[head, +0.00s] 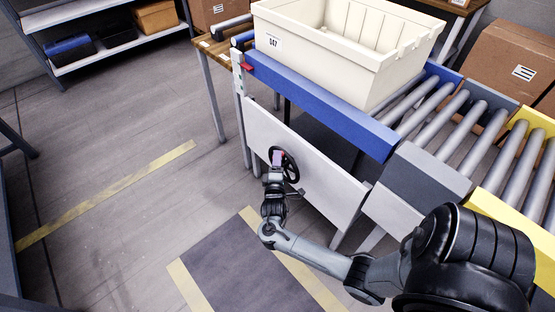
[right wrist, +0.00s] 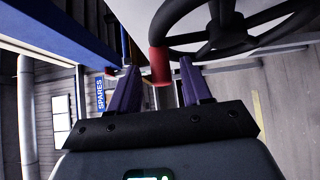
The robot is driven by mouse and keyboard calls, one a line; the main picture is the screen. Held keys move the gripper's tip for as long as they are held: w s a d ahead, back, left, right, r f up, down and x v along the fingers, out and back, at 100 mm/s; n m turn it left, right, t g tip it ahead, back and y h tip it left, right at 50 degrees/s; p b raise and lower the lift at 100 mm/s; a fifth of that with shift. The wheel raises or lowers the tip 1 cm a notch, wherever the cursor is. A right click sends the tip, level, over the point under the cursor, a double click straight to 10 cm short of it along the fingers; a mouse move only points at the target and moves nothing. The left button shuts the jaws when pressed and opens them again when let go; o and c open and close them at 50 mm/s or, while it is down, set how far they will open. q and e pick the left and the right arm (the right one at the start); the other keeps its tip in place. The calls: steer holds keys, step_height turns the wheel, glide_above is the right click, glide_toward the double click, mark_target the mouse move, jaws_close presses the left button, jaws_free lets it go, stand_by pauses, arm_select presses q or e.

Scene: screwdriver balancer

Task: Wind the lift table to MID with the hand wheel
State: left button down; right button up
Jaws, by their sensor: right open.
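The black hand wheel (head: 291,166) is mounted on the white side panel (head: 312,172) of the lift table, whose blue top rail (head: 325,113) runs above it. The wheel's rim and spokes fill the top of the right wrist view (right wrist: 222,32). A red handle (right wrist: 160,66) stands out from its rim. My right gripper (right wrist: 158,68) is open, with the handle between its two purple fingers and visible space beside it. In the head view my right gripper (head: 276,160) is at the wheel's left side. A red pointer (head: 247,67) sits by the table's corner post. My left gripper is not in view.
A cream crate (head: 310,55) labelled 047 stands on the lift table. A roller conveyor (head: 470,115) adjoins at right, with a cardboard box (head: 505,62) behind. A shelf (head: 110,52) is at upper left. The floor left of the wheel is clear.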

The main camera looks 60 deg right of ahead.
steer(key=shift+b+x, duration=0.45)
steer(key=shift+x, duration=0.85)
steer(key=shift+w, duration=0.1)
jaws_close()
